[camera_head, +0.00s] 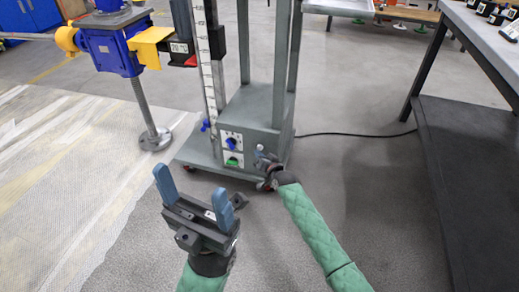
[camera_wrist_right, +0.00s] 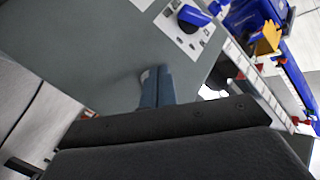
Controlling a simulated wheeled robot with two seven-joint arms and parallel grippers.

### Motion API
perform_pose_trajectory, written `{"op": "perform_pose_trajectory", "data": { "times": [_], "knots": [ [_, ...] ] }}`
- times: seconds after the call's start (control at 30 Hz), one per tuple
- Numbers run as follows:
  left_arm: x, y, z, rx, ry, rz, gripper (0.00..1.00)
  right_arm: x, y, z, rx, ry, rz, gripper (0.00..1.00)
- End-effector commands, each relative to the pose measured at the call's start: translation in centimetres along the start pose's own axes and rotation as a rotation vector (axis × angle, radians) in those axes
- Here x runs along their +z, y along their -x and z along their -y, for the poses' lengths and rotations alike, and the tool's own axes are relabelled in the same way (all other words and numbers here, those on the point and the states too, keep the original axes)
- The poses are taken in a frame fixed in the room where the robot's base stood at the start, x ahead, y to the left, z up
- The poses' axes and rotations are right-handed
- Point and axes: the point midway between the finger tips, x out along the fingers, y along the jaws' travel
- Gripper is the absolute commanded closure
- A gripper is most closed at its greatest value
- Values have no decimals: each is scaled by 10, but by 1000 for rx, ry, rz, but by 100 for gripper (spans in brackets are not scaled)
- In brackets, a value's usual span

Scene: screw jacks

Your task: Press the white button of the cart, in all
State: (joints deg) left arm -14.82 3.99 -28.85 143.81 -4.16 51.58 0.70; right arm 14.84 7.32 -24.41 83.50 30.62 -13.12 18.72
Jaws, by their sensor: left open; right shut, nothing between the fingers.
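The grey cart (camera_head: 255,108) stands in the middle of the head view, with a box-shaped base and a tall column. The base's front panel carries a blue knob (camera_head: 231,143) and a green knob (camera_head: 232,161). My right gripper (camera_head: 266,162) is shut and empty, close to the base face right of the panel; it also shows in the right wrist view (camera_wrist_right: 158,86). A small pale spot (camera_wrist_right: 146,74) beside its fingertips may be the white button, mostly hidden by the fingers; I cannot tell whether they touch it. My left gripper (camera_head: 193,192) is open and empty, in front of the cart.
A blue screw jack (camera_head: 107,50) with yellow parts stands on a post at the upper left. A dark-shelved table (camera_head: 470,135) is at the right. A black cable (camera_head: 350,135) runs along the floor from the cart.

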Motion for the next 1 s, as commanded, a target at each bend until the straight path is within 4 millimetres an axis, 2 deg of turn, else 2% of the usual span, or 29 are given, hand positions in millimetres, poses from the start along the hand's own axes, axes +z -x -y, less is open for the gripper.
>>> {"op": "perform_pose_trajectory", "data": {
  "times": [1.0],
  "knots": [
    [0, 1, 0, 0, 0, 0, 27, -6, -7, -5, 0, 0, -1, 100]
  ]
}}
